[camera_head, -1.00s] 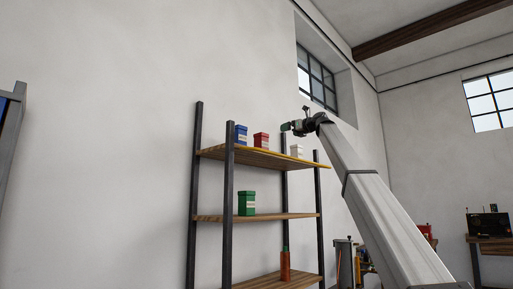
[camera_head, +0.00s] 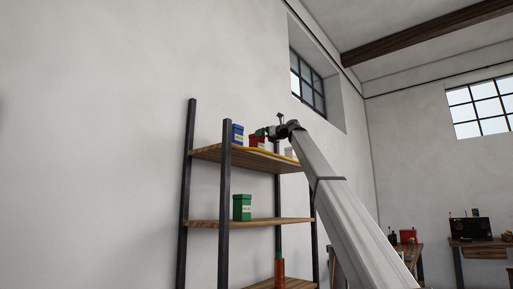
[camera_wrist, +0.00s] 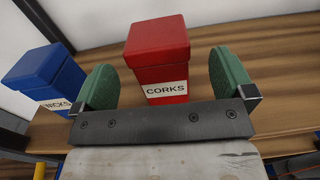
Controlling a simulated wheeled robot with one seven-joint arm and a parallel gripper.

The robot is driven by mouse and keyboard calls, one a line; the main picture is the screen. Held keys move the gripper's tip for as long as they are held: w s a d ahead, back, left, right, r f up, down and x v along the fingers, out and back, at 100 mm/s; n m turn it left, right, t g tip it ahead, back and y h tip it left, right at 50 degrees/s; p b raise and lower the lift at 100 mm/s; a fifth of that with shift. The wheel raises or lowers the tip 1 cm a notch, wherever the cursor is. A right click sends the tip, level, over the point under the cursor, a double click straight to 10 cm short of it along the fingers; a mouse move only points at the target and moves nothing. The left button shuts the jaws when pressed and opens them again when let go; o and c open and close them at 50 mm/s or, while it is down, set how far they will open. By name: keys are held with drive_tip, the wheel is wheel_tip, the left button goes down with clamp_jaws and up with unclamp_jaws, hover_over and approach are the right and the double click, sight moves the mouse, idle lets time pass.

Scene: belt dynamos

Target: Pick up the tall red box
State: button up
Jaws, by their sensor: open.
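The tall red box (camera_wrist: 160,57) stands upright on the shelf's top board, with a lid and a white label reading CORKS. In the head view the red box (camera_head: 257,141) is partly covered by my gripper. My gripper (camera_wrist: 166,85) is open in the wrist view, its two green finger pads to the left and right of the red box's near side. The box is between the pads in the picture, with gaps on both sides. I cannot tell how deep the pads reach along it. My gripper (camera_head: 262,132) also shows at the top shelf in the head view.
A blue box (camera_wrist: 45,75) stands close left of the left finger. A green box (camera_head: 242,208) sits on the middle shelf (camera_head: 265,221). Dark shelf posts (camera_head: 224,190) rise at the front.

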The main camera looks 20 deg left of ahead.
drive_tip(key=x, duration=0.5)
drive_tip(key=shift+a+r, duration=0.15)
drive_tip(key=shift+a, duration=0.2)
drive_tip(key=c, duration=1.2)
